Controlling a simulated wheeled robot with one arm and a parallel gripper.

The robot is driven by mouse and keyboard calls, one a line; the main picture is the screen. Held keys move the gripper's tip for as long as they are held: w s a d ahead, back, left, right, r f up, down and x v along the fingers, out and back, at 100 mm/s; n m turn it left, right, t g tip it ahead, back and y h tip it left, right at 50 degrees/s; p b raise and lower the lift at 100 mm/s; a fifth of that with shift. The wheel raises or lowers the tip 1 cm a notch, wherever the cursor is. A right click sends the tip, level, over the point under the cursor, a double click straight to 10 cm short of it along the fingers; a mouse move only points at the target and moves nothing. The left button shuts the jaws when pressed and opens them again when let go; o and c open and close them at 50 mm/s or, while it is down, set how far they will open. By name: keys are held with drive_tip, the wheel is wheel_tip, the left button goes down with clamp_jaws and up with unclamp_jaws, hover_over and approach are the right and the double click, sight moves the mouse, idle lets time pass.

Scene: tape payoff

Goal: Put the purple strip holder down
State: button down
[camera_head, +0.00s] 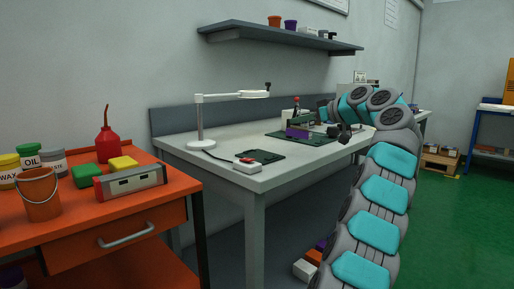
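The purple strip holder (298,132) shows as a small purple block low over the dark mat (314,139) on the grey workbench (225,172). I cannot tell whether it rests on the mat or hangs just above it. My arm reaches in from the right, and my dark gripper (337,130) is over the right part of the mat, close to the right of the holder. The fingers are too small and dark to tell whether they are open or shut, or whether they touch the holder.
A white lamp (200,120) and a box with a red button (247,163) are on the bench's left part. An orange cart (85,222) with bottles, a bucket and sponges stands at left.

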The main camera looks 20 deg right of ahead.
drive_tip(key=a+b, duration=0.1)
drive_tip(key=a, duration=0.3)
drive_tip(key=w+a+f+b, duration=0.1)
drive_tip(key=a+b, duration=0.1)
drive_tip(key=a, duration=0.2)
drive_tip(key=w+a+b, duration=0.1)
drive_tip(key=a, duration=0.3)
drive_tip(key=shift+w+a+f+b, duration=0.15)
drive_tip(key=shift+w+a+b, duration=0.05)
drive_tip(key=shift+b, duration=0.15)
drive_tip(key=shift+f, duration=1.75)
drive_tip(key=shift+f+b, duration=0.2)
drive_tip(key=shift+b, duration=0.2)
drive_tip(key=c, duration=1.1)
unclamp_jaws()
drive_tip(key=shift+r, duration=0.1)
drive_tip(key=shift+o, duration=0.2)
drive_tip(key=shift+r+p, duration=0.2)
drive_tip(key=shift+p, duration=0.1)
drive_tip(key=b+v, duration=0.1)
drive_tip(key=v, duration=1.1)
